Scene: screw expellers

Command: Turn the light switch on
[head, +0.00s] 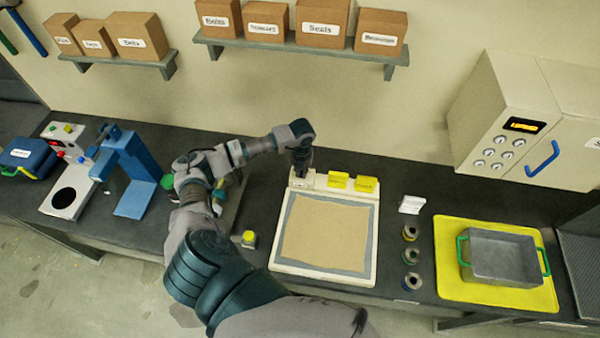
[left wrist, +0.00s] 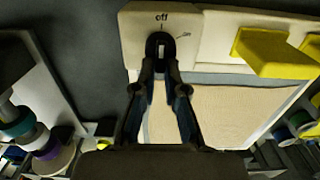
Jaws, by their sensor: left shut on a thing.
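The light switch (left wrist: 158,42) is a dark round rotary knob on a cream panel, with "off" printed above it and a smaller, blurred mark at its upper right. Its pale pointer line seems to point up towards "off". In the head view the switch panel (head: 297,183) is at the back left corner of a cream-framed light table (head: 325,230). My left gripper (head: 301,164) reaches down over it. In the left wrist view its fingertips (left wrist: 160,68) are close together on the knob and partly hide it. My right gripper is not in view.
A metal tray (head: 502,259) sits on a yellow mat at the right. A blue press (head: 136,165) stands at the left. Shelves with labelled boxes (head: 322,22) hang above, and a cream wall cabinet (head: 505,105) is at the right.

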